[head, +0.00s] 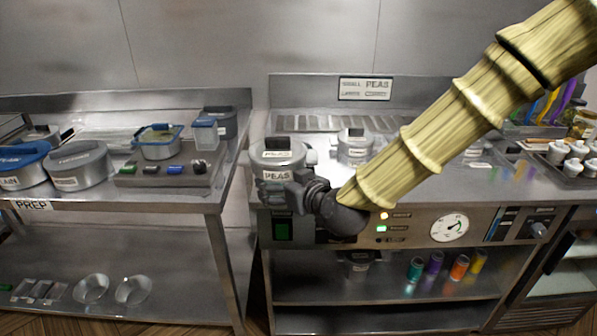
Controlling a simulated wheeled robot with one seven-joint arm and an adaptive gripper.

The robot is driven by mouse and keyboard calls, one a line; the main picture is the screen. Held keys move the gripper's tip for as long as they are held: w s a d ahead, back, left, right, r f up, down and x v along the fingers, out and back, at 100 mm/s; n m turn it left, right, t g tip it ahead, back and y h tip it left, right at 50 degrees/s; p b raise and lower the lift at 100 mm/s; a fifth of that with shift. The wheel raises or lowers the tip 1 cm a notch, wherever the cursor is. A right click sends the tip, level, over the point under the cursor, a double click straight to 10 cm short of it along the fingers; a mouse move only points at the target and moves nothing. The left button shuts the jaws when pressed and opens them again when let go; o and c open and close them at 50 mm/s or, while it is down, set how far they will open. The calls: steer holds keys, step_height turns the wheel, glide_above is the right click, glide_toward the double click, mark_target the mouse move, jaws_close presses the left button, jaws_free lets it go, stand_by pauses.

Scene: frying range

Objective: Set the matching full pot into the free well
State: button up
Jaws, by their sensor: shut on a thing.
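A grey metal pot labelled PEAS (277,158) with a dark lid handle is at the left end of the range. My gripper (277,190) is shut on this PEAS pot from the front, and the pot appears over or on the left edge of the range top (262,128). I cannot tell whether its base is lifted. Another lidded metal pot (356,146) stands further back to the right. My arm hides much of the range top, and no empty well shows clearly.
The prep table (150,200) at left holds a blue-lidded pot (25,165), a grey lidded pot (78,165) and clear containers. A gap separates it from the range. Several white-lidded jars (575,150) stand at right. Coloured cups (437,263) stand on the lower shelf.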

steer(key=w+d, duration=0.1)
steer(key=w, duration=0.3)
steer(key=w+d+p, duration=0.1)
steer(key=w, duration=0.3)
steer(key=w+d+f, duration=0.1)
steer(key=w, duration=0.3)
steer(key=shift+w+d+p, duration=0.1)
steer(key=shift+d+p, duration=0.2)
steer(key=shift+d, duration=0.05)
steer(key=shift+w+f, duration=0.15)
steer(key=shift+f+p, duration=0.35)
steer(key=shift+f, duration=1.25)
steer(key=shift+f, duration=0.1)
steer(key=o, duration=1.5)
steer(key=shift+f, duration=0.1)
